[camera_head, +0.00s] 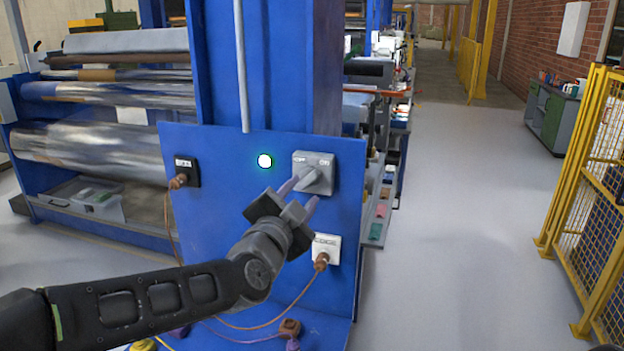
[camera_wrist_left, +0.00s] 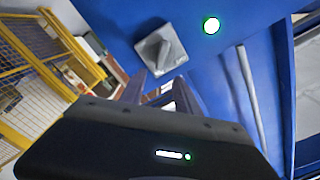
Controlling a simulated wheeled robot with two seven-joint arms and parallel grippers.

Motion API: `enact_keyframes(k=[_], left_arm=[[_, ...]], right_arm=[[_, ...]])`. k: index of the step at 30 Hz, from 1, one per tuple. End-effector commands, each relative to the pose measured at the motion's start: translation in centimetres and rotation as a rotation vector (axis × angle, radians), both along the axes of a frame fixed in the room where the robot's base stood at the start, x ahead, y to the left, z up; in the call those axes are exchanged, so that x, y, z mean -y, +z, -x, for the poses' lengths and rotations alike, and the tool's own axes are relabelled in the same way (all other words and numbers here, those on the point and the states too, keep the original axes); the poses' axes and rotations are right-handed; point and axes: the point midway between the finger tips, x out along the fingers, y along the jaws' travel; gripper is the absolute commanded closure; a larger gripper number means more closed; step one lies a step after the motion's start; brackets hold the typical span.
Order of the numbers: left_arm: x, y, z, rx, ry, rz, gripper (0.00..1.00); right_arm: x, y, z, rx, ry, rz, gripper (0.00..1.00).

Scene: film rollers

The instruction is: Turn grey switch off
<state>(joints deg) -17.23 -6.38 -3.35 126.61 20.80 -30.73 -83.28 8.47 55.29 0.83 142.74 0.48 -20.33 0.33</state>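The grey switch (camera_head: 327,162) is a square plate with a raised knob, on the right part of a blue panel (camera_head: 225,165). Its plate has OFF at the upper left and ON at the upper right. The knob sits at a slant, its raised end toward the ON side. My left gripper (camera_head: 300,194) is just in front of and below the knob, its two fingers apart with nothing held. In the left wrist view the switch (camera_wrist_left: 172,45) is beyond the fingertips (camera_wrist_left: 160,88); contact cannot be told. My right gripper is out of view.
A lit green-white lamp (camera_head: 264,161) is left of the switch. A black socket (camera_head: 187,168) and a white socket (camera_head: 327,245) carry orange cables. Rollers (camera_head: 95,150) stand behind at left. A yellow fence (camera_head: 590,170) is at right, with clear floor between.

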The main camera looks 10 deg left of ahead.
Motion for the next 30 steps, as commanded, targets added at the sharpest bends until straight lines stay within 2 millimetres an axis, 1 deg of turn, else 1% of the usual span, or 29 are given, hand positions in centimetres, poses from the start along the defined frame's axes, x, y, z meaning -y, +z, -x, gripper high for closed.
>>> enact_keyframes(k=[5,12,15,19,26,27,30], left_arm=[[0.1,0.0,-1.8,-0.003,0.000,0.000,0.62],[0.4,0.1,-5.5,-0.002,-0.001,0.000,0.62],[0.5,0.0,-6.7,-0.002,-0.001,0.000,0.62],[0.5,0.0,-7.5,-0.001,0.000,0.000,0.62],[0.5,0.0,-7.5,0.000,0.000,0.001,0.62],[0.5,0.0,-7.5,-0.001,-0.001,0.001,0.63],[0.5,0.0,-7.5,-0.001,-0.001,0.001,0.71]], right_arm=[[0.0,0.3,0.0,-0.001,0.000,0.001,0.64],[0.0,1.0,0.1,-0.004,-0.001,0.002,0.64],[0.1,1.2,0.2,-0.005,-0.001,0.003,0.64],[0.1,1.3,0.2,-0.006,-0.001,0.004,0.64],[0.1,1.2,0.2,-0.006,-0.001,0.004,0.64],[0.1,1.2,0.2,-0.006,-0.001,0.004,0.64],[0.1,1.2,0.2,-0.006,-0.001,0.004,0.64]])
